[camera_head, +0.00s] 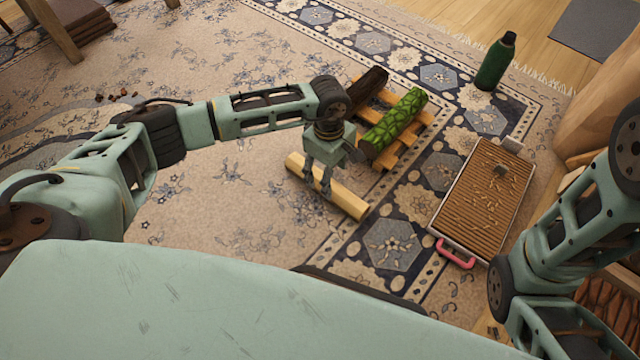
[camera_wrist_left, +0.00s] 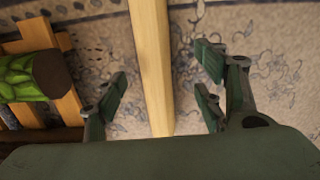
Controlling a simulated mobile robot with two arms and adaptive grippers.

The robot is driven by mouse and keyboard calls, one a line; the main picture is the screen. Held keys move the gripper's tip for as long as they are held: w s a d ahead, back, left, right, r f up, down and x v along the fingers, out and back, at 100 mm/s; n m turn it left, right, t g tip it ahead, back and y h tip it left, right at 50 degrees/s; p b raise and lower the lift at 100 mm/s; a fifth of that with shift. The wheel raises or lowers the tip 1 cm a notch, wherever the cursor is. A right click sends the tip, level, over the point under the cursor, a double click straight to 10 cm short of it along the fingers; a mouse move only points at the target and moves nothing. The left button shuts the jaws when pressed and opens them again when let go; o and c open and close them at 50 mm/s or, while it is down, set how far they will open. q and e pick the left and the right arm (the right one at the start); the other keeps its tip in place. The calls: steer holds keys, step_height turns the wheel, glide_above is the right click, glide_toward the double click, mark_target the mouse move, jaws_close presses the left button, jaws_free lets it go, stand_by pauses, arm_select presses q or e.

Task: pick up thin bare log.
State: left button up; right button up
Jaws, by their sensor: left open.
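The thin bare log (camera_head: 345,198) is pale yellow wood and lies on the patterned rug, slanting from upper left to lower right in the head view. My left gripper (camera_head: 318,188) is open, pointing down at the log's middle from above. In the left wrist view, the log (camera_wrist_left: 152,60) runs between the two spread fingers of the left gripper (camera_wrist_left: 160,95), with gaps on both sides and no visible contact. My right arm comes in at the right edge of the head view, but its gripper is outside the picture.
A green mossy log (camera_head: 395,122) and a dark log (camera_head: 368,88) lie on a wooden pallet (camera_head: 414,128) close behind the gripper. A ridged tray with a pink handle (camera_head: 455,254) lies to the right. A green bottle (camera_head: 494,64) stands behind. The rug left of the log is clear.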

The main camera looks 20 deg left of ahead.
arm_select(q)
steer(key=shift+w+a+f+y, duration=0.15)
steer(key=shift+w+a, duration=0.15)
steer(key=shift+a, duration=0.15)
steer(key=shift+w+a+f+y, duration=0.15)
steer(key=shift+w+a, duration=0.1)
steer(key=shift+a, duration=0.2)
steer(key=shift+w+a+f+b, duration=0.1)
steer(key=shift+a+f+b, duration=0.1)
steer(key=shift+b, duration=0.1)
step_height(320, 180, down, 2)
steer(key=shift+f+b, duration=0.15)
steer(key=shift+b, duration=0.65)
steer(key=f+b, duration=0.2)
steer(key=b, duration=0.1)
steer(key=f+b, duration=0.1)
steer(key=f, duration=0.1)
steer(key=shift+w+d, duration=0.1)
steer(key=shift+d, duration=0.15)
steer(key=shift+f+b, duration=0.5)
steer(key=shift+b, duration=0.15)
steer(key=shift+r, duration=0.1)
steer(key=shift+c, duration=0.4)
steer(key=c, duration=1.4)
steer(key=shift+r, duration=0.1)
steer(key=shift+c, duration=0.2)
